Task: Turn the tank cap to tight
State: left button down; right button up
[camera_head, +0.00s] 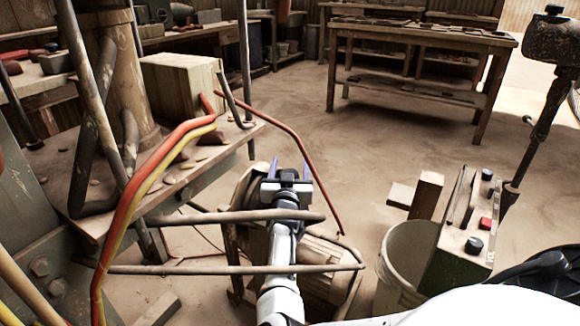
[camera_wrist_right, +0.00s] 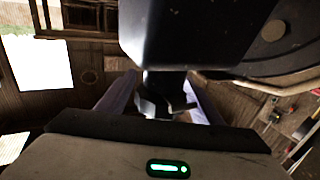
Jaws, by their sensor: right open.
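My right gripper (camera_head: 289,170) reaches forward in the middle of the head view, its two purple fingers apart. In the right wrist view the fingers (camera_wrist_right: 160,100) stand on either side of a dark metal piece with a bent, tab-like end (camera_wrist_right: 165,85). Whether they touch it, and whether it is the tank cap, I cannot tell. A large dark body (camera_wrist_right: 190,30) fills the top of that view. In the head view a worn, pale rounded machine (camera_head: 240,195) stands just behind and left of the gripper. No cap can be made out there. My left gripper is not in view.
Brown bars (camera_head: 230,217) run across near my right forearm. Red and yellow hoses (camera_head: 150,180) hang from the press at left. A pale bucket (camera_head: 400,260) and a control box (camera_head: 465,235) stand at right. A workbench (camera_head: 420,35) is behind open floor.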

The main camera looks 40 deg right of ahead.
jog(key=shift+r, duration=0.3)
pick_arm(q)
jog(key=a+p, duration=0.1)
jog(key=p, duration=0.1)
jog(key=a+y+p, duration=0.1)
jog(key=p, duration=0.1)
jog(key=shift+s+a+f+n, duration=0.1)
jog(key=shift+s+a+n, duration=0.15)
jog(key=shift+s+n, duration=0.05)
pick_arm(e)
notch_tip(320, 180, up, 9)
jog(key=shift+r, duration=0.2)
